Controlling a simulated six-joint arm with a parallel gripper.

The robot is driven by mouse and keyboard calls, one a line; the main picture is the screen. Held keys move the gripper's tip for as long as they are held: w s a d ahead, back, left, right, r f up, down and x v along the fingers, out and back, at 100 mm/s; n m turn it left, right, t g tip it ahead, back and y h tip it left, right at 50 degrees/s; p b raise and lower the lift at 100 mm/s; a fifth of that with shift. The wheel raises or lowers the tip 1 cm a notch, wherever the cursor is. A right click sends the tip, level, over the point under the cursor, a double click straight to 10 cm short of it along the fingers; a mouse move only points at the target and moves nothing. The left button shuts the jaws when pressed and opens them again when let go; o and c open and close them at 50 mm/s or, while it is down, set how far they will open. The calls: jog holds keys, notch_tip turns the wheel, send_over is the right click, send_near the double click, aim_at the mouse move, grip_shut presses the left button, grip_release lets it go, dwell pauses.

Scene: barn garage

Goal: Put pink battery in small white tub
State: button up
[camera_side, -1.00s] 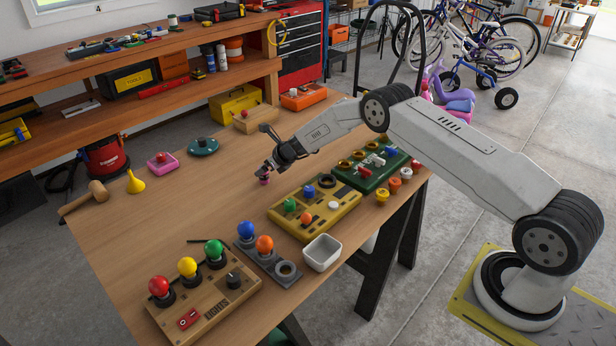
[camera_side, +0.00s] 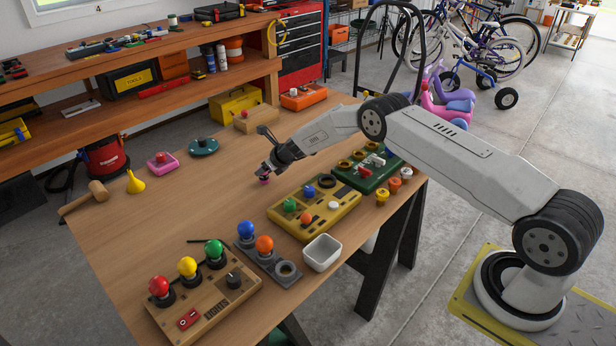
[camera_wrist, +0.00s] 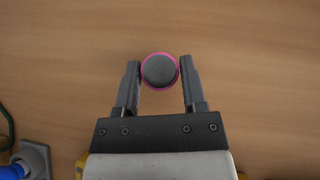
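The pink battery (camera_wrist: 160,71) shows end-on in the wrist view, with a dark round top and a pink rim. It lies between the fingertips of my gripper (camera_wrist: 160,76), with no clear gap on either side, so the fingers look shut on it. In the side view the pink battery (camera_side: 264,180) is a small pink spot under my gripper (camera_side: 266,170), upright at or just above the tabletop; the fingers partly hide it. The small white tub (camera_side: 322,253) stands at the table's front right edge and looks empty.
A yellow panel (camera_side: 314,207) with knobs and a green panel (camera_side: 370,167) lie between my gripper and the right table edge. A grey lamp base (camera_side: 284,274) stands beside the tub. A wooden lights box (camera_side: 207,306) is at the front. The table's middle left is clear.

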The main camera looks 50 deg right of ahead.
grip_shut()
jog(key=shift+r, duration=0.15)
jog(key=shift+r, duration=0.8)
jog(key=shift+s+r, duration=0.1)
jog(key=shift+r, duration=0.7)
jog(key=s+a+r, duration=0.1)
jog(key=s+r, duration=0.8)
jog(key=s, duration=0.4)
jog(key=shift+s+a+r, duration=0.2)
jog(key=shift+s+r, duration=0.05)
jog(key=shift+s, duration=0.1)
